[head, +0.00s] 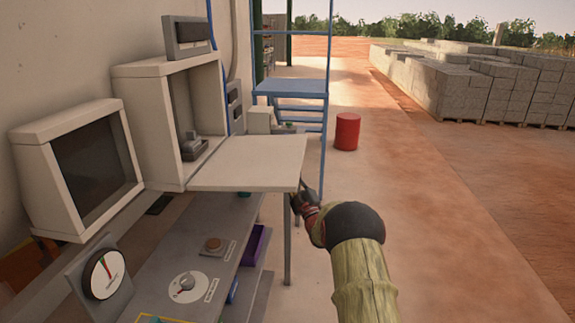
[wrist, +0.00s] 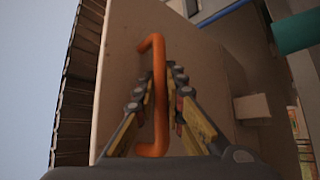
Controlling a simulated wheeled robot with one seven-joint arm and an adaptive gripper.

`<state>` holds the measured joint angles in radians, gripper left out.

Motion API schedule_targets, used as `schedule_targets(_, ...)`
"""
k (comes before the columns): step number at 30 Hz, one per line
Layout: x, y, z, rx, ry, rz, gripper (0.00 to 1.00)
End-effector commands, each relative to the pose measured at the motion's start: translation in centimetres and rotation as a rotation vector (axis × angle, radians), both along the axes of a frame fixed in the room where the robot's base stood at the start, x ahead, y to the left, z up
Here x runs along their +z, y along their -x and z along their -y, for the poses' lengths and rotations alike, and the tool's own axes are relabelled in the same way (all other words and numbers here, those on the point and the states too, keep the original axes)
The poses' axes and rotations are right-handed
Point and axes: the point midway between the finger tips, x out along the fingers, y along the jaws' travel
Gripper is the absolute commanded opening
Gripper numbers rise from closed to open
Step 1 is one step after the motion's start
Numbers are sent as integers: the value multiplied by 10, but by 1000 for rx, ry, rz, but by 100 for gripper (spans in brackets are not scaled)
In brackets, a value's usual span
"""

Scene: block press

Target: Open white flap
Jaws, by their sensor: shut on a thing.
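The white flap (head: 250,163) sticks out roughly level from the front of an open white box (head: 138,120), so the box's inside shows. The flap fills much of the wrist view as a pale panel (wrist: 118,70). It carries an orange bar handle (wrist: 158,55). My gripper (wrist: 159,88) has its fingers on both sides of this handle and is shut on it. In the head view my gripper (head: 303,198) is at the flap's near right corner, partly hidden by my arm; the handle is hidden there.
A dark-screened monitor box (head: 93,160) stands left. A blue frame (head: 290,88) and red drum (head: 347,131) stand behind.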

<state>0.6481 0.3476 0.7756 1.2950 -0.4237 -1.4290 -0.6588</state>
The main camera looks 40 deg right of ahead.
Motion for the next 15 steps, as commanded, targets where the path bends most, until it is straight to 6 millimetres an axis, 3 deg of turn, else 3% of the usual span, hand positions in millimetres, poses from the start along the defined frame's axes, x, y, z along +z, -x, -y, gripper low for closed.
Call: schedule_targets(15, -11, 1, 3, -9, 0, 2, 0)
